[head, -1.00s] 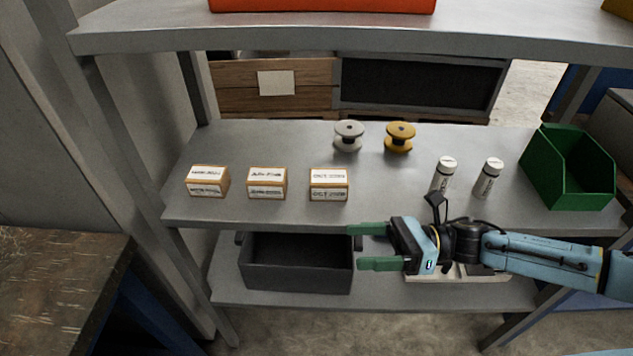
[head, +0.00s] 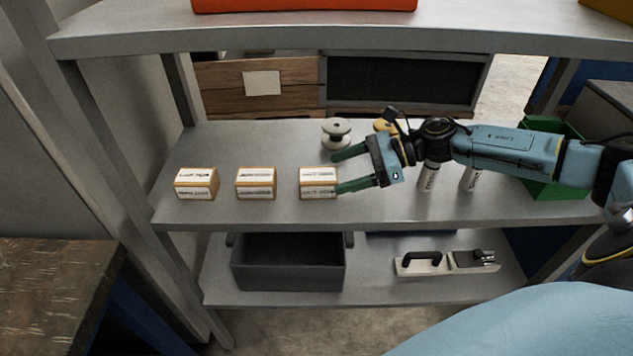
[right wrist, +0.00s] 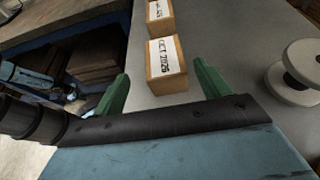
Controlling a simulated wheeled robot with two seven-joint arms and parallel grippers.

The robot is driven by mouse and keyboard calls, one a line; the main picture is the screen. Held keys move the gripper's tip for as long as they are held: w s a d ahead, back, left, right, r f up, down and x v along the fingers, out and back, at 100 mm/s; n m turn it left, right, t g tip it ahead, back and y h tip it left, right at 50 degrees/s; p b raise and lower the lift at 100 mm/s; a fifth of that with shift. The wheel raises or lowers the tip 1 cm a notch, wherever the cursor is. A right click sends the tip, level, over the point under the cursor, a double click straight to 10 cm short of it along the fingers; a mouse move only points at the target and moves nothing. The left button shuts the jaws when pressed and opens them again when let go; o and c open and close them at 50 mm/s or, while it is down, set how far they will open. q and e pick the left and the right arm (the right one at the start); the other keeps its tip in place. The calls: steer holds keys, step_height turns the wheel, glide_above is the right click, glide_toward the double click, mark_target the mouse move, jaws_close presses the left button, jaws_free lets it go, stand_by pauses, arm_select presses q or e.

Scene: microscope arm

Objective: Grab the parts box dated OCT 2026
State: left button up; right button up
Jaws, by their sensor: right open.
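Three small tan parts boxes with white labels stand in a row on the middle shelf. The rightmost box (head: 318,183) reads OCT 2026 in the right wrist view (right wrist: 165,64). The middle box (head: 256,183) and the left box (head: 196,184) stand apart to its left; their labels are too small to read now. My right gripper (head: 342,171) is open, its green fingers pointing left at the right side of the OCT 2026 box. In the right wrist view the box lies ahead, between the lines of the two fingers (right wrist: 160,85). My left gripper is not in view.
A white spool (head: 336,132) stands just behind my fingers; a yellow spool (head: 385,125) is partly hidden by my arm. White bottles (head: 428,178) and a green bin (head: 553,190) stand to the right. A dark crate (head: 288,265) is on the lower shelf. The upper shelf (head: 300,40) overhangs.

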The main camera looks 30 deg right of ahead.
mark_target(319, 174)
steer(key=x, duration=0.5)
steer(key=shift+w+r, duration=0.3)
steer(key=shift+w, duration=0.15)
steer(key=shift+w+a+f, duration=0.15)
steer(key=shift+a+f, duration=0.1)
steer(key=shift+a, duration=0.15)
steer(key=c, duration=1.3)
steer(key=shift+r, duration=0.1)
